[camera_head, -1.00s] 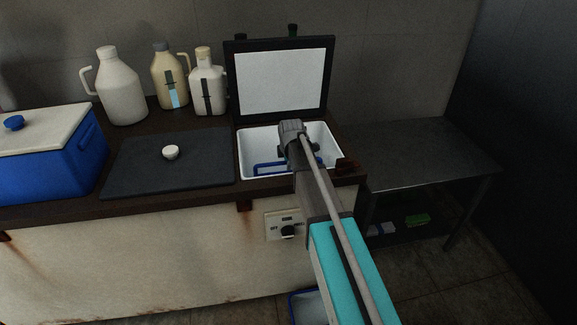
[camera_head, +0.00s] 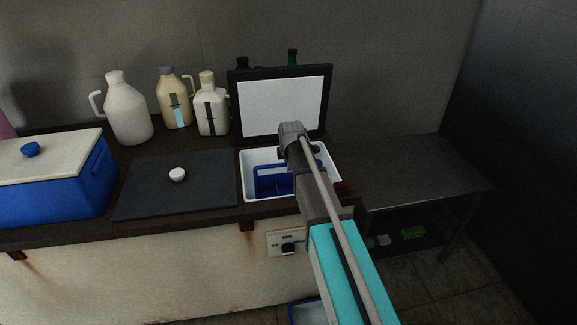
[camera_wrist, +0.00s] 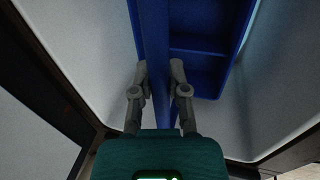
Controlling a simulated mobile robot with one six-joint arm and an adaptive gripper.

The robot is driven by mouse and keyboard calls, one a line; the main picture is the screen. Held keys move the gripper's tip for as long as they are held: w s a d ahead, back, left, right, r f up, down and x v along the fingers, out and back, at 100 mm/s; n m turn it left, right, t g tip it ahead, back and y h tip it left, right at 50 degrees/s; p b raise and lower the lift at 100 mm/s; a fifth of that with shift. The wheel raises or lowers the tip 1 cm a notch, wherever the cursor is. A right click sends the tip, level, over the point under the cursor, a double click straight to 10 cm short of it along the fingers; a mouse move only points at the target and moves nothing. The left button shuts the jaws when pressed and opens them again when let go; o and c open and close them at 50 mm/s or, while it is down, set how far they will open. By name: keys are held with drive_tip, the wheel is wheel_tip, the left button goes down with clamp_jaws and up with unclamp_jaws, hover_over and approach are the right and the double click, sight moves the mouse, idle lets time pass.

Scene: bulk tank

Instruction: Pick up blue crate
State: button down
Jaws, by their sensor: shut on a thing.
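The blue crate (camera_head: 272,181) sits inside the white-lined open basin of the counter, partly hidden behind my arm in the head view. It has compartments and a long blue bar. In the wrist view the blue crate (camera_wrist: 200,50) fills the upper middle. My gripper (camera_wrist: 160,75) is shut on the crate's blue bar, with one grey finger on each side of it. In the head view my gripper's fingertips are hidden by the arm. I cannot tell whether the crate's bottom touches the basin floor.
The white basin rim (camera_head: 246,198) surrounds the crate closely. A raised lid (camera_head: 282,107) stands behind it. Left are a dark mat (camera_head: 205,193) with a white knob (camera_head: 177,174), several jugs (camera_head: 127,108) and a blue cooler (camera_head: 50,200). A metal table (camera_head: 430,170) stands right.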

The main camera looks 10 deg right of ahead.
drive_tip(key=shift+r, duration=0.45)
drive_tip(key=shift+r+p, duration=0.1)
drive_tip(key=shift+p, duration=0.25)
